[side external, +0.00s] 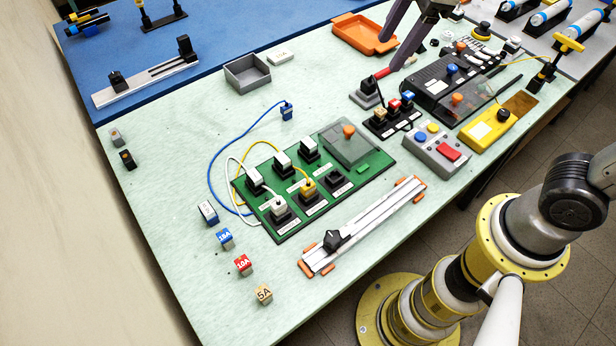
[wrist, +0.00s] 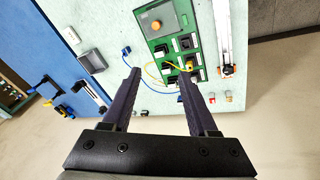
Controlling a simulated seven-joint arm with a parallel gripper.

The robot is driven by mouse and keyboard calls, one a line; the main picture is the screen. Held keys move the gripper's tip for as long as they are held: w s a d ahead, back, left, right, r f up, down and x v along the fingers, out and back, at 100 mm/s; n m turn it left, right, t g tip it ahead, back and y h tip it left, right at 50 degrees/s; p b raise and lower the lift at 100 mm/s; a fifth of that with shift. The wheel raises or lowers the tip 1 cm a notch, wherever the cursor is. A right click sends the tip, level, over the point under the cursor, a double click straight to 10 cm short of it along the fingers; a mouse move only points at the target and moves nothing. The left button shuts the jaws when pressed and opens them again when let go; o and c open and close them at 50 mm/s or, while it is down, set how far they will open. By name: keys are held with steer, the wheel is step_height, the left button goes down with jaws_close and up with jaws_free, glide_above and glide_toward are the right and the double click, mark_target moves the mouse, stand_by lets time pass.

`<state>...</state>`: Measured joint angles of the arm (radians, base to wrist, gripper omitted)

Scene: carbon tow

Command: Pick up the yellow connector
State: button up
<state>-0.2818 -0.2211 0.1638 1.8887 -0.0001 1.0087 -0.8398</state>
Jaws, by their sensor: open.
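The yellow connector (side external: 308,188) sits in a socket in the front row of the green board (side external: 290,231), with a yellow cable running from it. In the wrist view the yellow connector (wrist: 189,64) appears just beyond the tip of the right finger, small and partly unclear. My gripper (side external: 391,53) is at the top of the side view, near the orange tray, well away from the connector. In the wrist view my gripper (wrist: 160,74) has its dark fingers spread, with nothing between them.
A white connector (side external: 278,205) sits in the socket left of the yellow one, and its white cable loops nearby. A blue connector (side external: 287,111) lies loose behind the board on a blue cable. A metal rail (side external: 365,225) lies in front. Lettered cubes stand at left.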

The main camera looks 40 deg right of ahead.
steer(key=w+a+f+n+g, duration=0.2)
steer(key=w+a+f+n, duration=0.2)
steer(key=a+f, duration=0.45)
steer(key=n+g+h, duration=0.1)
glide_above(308, 182)
steer(key=f, duration=1.2)
steer(key=shift+w+f, duration=0.3)
steer(key=shift+s+f, duration=0.15)
steer(key=shift+f, duration=1.2)
steer(key=shift+s+f, duration=0.15)
steer(key=shift+f, duration=1.15)
jaws_close()
